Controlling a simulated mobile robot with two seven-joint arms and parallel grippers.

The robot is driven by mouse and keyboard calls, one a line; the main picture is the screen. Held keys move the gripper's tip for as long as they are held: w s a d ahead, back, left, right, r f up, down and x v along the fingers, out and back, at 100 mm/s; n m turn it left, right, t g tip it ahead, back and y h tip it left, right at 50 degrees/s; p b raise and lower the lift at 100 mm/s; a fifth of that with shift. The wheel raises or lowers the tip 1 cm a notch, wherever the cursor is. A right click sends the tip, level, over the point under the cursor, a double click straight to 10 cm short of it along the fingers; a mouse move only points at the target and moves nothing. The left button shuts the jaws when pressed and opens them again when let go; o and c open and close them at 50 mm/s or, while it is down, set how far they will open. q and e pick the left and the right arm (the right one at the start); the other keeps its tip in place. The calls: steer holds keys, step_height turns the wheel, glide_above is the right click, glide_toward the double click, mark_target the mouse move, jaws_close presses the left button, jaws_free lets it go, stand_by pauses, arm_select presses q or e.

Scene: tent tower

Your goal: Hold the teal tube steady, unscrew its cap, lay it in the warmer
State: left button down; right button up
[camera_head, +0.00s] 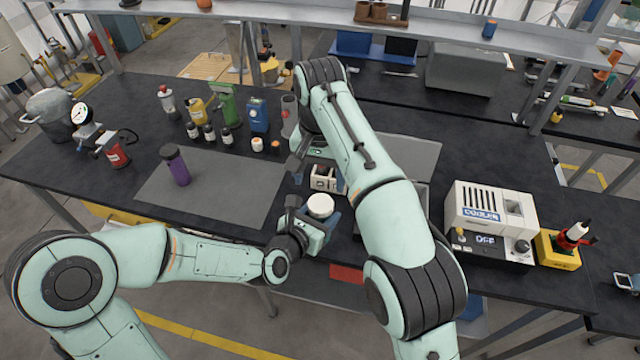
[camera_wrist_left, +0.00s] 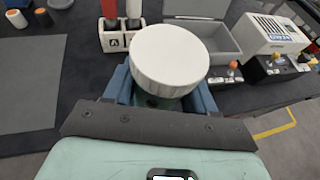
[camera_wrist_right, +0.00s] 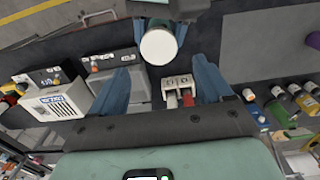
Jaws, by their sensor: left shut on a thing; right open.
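My left gripper (camera_head: 318,226) is shut on an upright tube with a wide white cap (camera_head: 320,205). In the left wrist view the cap (camera_wrist_left: 170,58) hides nearly all of the tube; a little teal shows below it. In the right wrist view the cap (camera_wrist_right: 158,47) lies just beyond my right gripper (camera_wrist_right: 159,66), which is open and empty, its fingers apart. A grey open box (camera_wrist_left: 207,42) with a raised lid stands behind the cap; no label on it is readable, so I cannot tell if it is the warmer.
A white rack (camera_head: 323,177) holding a red and a white tube stands close behind the cap. A white cooler (camera_head: 487,208) reading OFF is at right. A purple bottle (camera_head: 175,165) stands on the grey mat (camera_head: 225,190), which is mostly clear. Several small bottles line its back.

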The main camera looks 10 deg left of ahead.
mark_target(320, 203)
step_height(320, 203, down, 7)
steer(key=shift+f, duration=0.2)
stand_by(0.3)
steer(key=c, duration=1.1)
steer(key=n, duration=0.6)
steer(key=shift+r, duration=0.2)
steer(key=shift+r, duration=0.95)
steer(key=shift+r, duration=2)
